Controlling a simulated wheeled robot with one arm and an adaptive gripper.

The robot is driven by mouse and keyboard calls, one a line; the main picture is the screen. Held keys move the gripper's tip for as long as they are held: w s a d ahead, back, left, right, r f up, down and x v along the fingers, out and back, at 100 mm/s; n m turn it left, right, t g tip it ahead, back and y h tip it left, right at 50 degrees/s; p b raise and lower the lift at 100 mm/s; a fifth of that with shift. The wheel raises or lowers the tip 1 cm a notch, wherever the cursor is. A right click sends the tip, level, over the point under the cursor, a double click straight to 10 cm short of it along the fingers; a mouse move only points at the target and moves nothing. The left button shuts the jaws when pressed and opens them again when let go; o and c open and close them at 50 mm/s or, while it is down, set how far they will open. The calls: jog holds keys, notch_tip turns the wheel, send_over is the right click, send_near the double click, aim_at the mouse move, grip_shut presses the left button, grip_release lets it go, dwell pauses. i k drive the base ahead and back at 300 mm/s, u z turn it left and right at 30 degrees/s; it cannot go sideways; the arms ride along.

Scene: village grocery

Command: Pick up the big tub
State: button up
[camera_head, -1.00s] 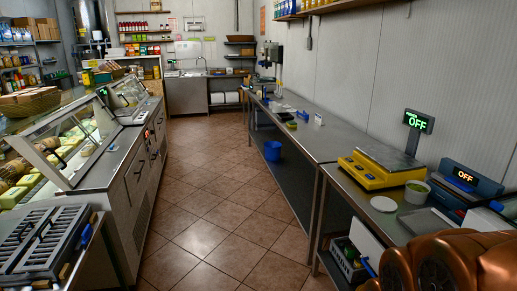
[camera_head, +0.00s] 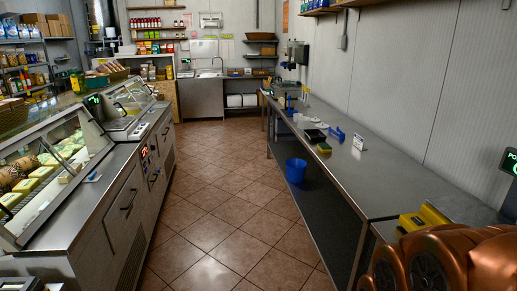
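I cannot pick out with certainty which thing is the big tub. A blue bucket (camera_head: 296,170) stands upright on the low shelf under the long steel bench on the right. White containers (camera_head: 241,100) sit low beneath the far counter, too small to make out well. My copper-coloured arm links (camera_head: 440,265) fill the bottom right corner. My gripper is not in view.
A tiled aisle (camera_head: 215,205) runs clear toward the far sink (camera_head: 203,90). The glass display counter (camera_head: 90,200) bounds it on the left, the steel bench (camera_head: 375,185) on the right. A yellow scale (camera_head: 424,217) is partly hidden at the bench's near end.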

aim_at(303, 122)
jog(key=u, duration=0.05)
jog(key=i, duration=4.65)
jog(key=z, duration=0.1)
